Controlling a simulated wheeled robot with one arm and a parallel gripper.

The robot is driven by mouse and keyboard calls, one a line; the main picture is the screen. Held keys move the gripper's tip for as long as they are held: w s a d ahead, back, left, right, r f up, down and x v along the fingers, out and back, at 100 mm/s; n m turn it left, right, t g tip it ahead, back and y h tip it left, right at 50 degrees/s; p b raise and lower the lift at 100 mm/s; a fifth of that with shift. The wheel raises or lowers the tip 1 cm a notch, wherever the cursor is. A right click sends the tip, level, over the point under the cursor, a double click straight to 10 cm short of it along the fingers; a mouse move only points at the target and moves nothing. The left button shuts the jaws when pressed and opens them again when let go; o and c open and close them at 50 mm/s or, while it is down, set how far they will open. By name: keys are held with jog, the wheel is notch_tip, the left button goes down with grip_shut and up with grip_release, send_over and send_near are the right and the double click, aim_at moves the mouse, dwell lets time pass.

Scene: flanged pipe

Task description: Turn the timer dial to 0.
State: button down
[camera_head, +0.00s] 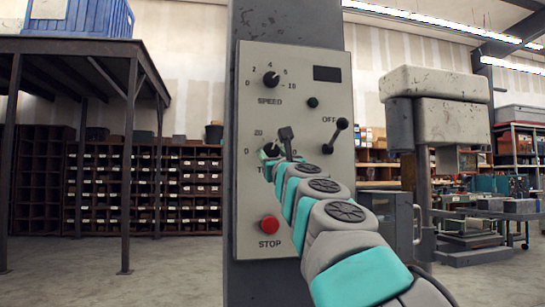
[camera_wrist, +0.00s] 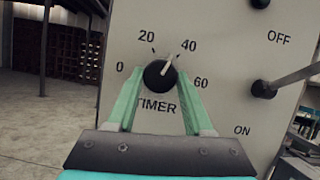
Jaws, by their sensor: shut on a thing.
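The timer dial (camera_wrist: 160,75) is a round black knob with a white pointer. In the wrist view the pointer tilts up and right, between 20 and 40 and closer to 40. The 0 mark (camera_wrist: 120,70) is to the left of the dial. My gripper (camera_wrist: 160,80) has a green finger on each side of the dial and is shut on it. In the head view the dial (camera_head: 271,150) is partly covered by my gripper and arm, and the TIMER label is mostly hidden.
The grey control panel (camera_head: 253,210) also carries a speed dial (camera_head: 271,79), a black lever (camera_head: 335,136) beside OFF, and a red stop button (camera_head: 269,224) below. In the wrist view the lever (camera_wrist: 290,80) is close on the right of my gripper.

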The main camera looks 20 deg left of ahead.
jog(key=shift+a+n+g+y, duration=0.1)
jog(key=shift+n+g+y, duration=0.45)
jog(key=shift+n, duration=0.65)
jog(key=shift+w+d+r+n+g+y+p, duration=0.15)
jog(key=shift+n+g+y+p, duration=0.2)
jog(key=shift+n, duration=0.8)
jog(key=shift+s+d+r+n+g+y+p, duration=0.15)
jog(key=shift+n+g, duration=0.25)
jog(key=shift+n, duration=0.75)
jog(key=n+g+p, duration=0.1)
jog(key=n, duration=0.1)
jog(key=n+g+y+p, duration=0.1)
jog(key=n, duration=0.2)
jog(key=shift+w, duration=0.2)
jog(key=n+g+p, duration=0.2)
jog(key=n, duration=0.2)
jog(key=shift+r+p, duration=0.2)
jog(key=shift+p, duration=0.2)
jog(key=n+g+h+p, duration=0.1)
jog(key=n+p, duration=0.1)
jog(key=n, duration=0.2)
jog(key=shift+d+n, duration=0.1)
jog(key=shift+n, duration=0.2)
jog(key=n+g+h, duration=0.1)
jog(key=n+h, duration=0.1)
jog(key=n, duration=0.2)
jog(key=shift+p, duration=0.4)
jog(key=shift+n, duration=0.3)
jog(key=shift+f, duration=0.1)
